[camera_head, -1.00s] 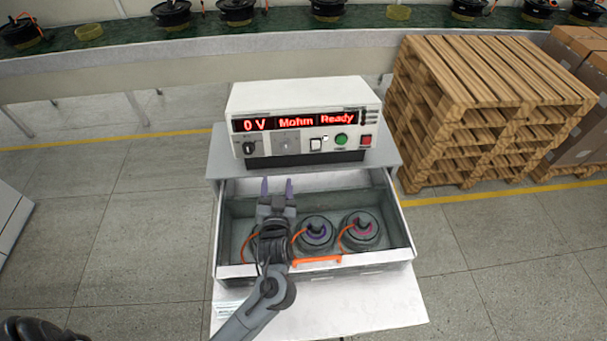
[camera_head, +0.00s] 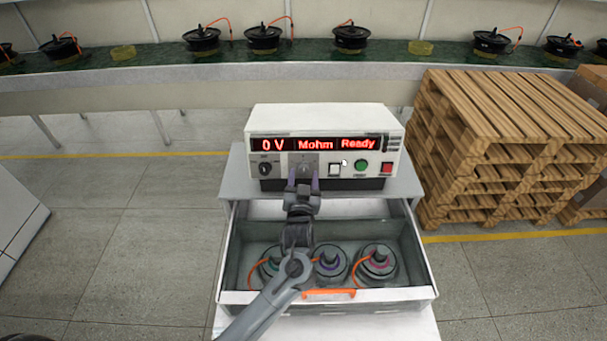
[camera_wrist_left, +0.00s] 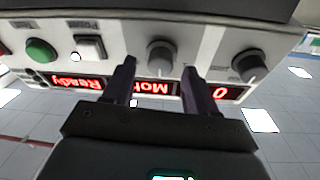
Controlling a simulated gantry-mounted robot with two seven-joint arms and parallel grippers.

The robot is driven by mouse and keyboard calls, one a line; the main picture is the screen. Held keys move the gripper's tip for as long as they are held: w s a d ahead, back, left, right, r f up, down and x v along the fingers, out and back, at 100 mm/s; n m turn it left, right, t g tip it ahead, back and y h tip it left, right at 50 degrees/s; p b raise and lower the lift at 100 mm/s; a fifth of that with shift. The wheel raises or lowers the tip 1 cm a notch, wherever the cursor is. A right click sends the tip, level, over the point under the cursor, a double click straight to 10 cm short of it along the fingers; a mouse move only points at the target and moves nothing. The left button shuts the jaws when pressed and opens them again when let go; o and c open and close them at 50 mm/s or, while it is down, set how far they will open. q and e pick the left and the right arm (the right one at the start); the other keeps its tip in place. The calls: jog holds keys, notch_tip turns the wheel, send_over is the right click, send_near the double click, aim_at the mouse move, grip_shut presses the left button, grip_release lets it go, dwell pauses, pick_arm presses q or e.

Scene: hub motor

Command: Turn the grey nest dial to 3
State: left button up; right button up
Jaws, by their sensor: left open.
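The white tester (camera_head: 325,117) carries a small grey dial (camera_head: 304,169) on a grey square plate, between the black knob (camera_head: 264,169) and the white switch (camera_head: 335,170). The dial's numbers are too small to read. My left gripper (camera_head: 303,181) is open and points at the dial from the front, just below it in the head view. In the left wrist view, where the panel appears upside down, the grey dial (camera_wrist_left: 160,56) shows between the two fingertips (camera_wrist_left: 158,72), with no clear contact. My right gripper is not in view.
The tester stands on a grey cabinet. Its open drawer (camera_head: 425,262) below holds motors, including one with a purple ring (camera_head: 331,262) and one with a pink ring (camera_head: 379,262). Green (camera_head: 361,165) and red (camera_head: 387,168) buttons are right of the dial. Pallets (camera_head: 500,150) stand at right.

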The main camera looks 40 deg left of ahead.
pick_arm(q)
jog(key=shift+x, duration=0.9)
jog(key=c, duration=1)
